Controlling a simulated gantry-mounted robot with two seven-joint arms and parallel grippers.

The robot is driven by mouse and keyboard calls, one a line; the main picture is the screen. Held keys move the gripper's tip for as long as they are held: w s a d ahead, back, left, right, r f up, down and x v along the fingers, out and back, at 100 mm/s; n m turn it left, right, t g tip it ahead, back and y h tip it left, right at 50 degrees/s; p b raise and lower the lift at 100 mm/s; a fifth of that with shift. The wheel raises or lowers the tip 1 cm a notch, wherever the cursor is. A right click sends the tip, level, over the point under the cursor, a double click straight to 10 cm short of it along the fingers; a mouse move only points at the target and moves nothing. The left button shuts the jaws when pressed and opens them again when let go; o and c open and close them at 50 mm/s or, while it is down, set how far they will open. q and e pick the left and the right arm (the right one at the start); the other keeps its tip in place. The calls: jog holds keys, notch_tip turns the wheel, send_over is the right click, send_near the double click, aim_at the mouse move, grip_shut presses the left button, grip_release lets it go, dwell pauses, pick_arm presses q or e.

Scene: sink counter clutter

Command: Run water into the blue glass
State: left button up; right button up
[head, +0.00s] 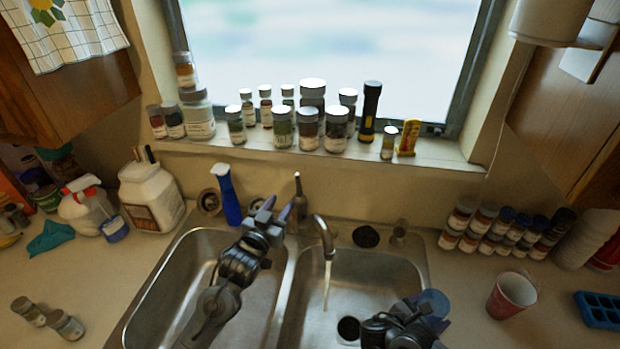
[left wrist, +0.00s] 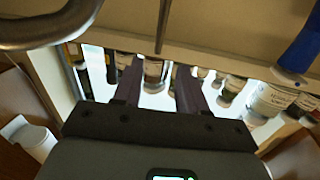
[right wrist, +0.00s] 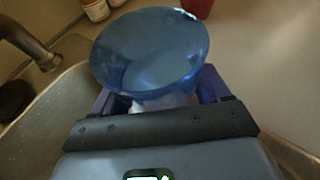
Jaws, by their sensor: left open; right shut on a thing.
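The blue glass (head: 435,302) is in my right gripper (head: 424,315), at the right side of the right sink basin. In the right wrist view the glass (right wrist: 150,50) sits between the two fingers, its wide round top showing. The metal faucet (head: 323,238) runs a thin stream of water (head: 327,284) into the right basin, to the left of the glass and apart from it. My left gripper (head: 275,210) is open and empty, just left of the faucet and near its upright lever (head: 298,190). The faucet's curved spout (left wrist: 40,38) also crosses the left wrist view.
A blue spray bottle (head: 228,195) stands behind the left basin. Spice jars (head: 310,100) and a flashlight (head: 370,112) line the window sill. A red cup (head: 512,295) and a blue ice tray (head: 598,310) are on the right counter. The basin divider (head: 290,290) lies between my arms.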

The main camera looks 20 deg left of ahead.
aim_at(298, 181)
pick_arm(q)
jog(key=w, duration=0.8)
jog(key=w+d, duration=0.1)
jog(key=w, duration=0.3)
jog(key=shift+r+p, duration=0.1)
jog(key=shift+p, duration=0.3)
grip_shut()
